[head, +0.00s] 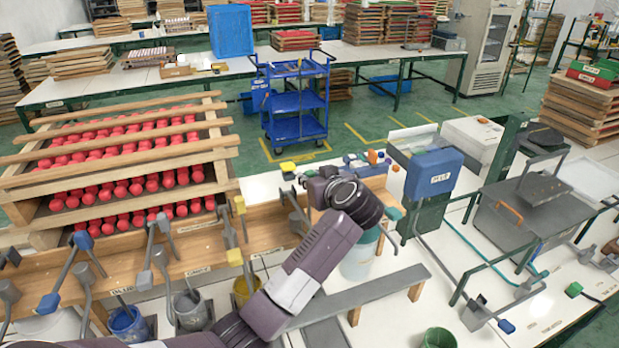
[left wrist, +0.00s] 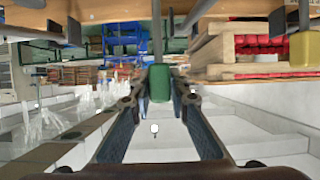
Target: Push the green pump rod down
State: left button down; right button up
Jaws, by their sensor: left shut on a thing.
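The green end of the pump rod (left wrist: 159,84) shows in the left wrist view as a small upright block on a grey rod that runs to the top of the picture. My left gripper (left wrist: 162,80) has its two fingers on either side of this green block and is shut on it. In the head view my left arm reaches up from the bottom to above the wooden trough; its fingertips and the green end they hold are hidden behind my wrist. My right gripper is in neither view.
Other pump levers with yellow (head: 240,204) and blue (head: 83,240) ends stand along the wooden trough (head: 190,245). Paint buckets (head: 128,322) stand in front. A rack of red pieces (head: 125,165) is at left, a blue box (head: 435,172) at right, a blue cart (head: 296,103) behind.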

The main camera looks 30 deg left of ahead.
pick_arm(q)
jog(key=shift+f, duration=1.9)
jog(key=c, duration=1.8)
grip_release()
jog(key=v, duration=1.2)
jog(key=shift+d, duration=0.1)
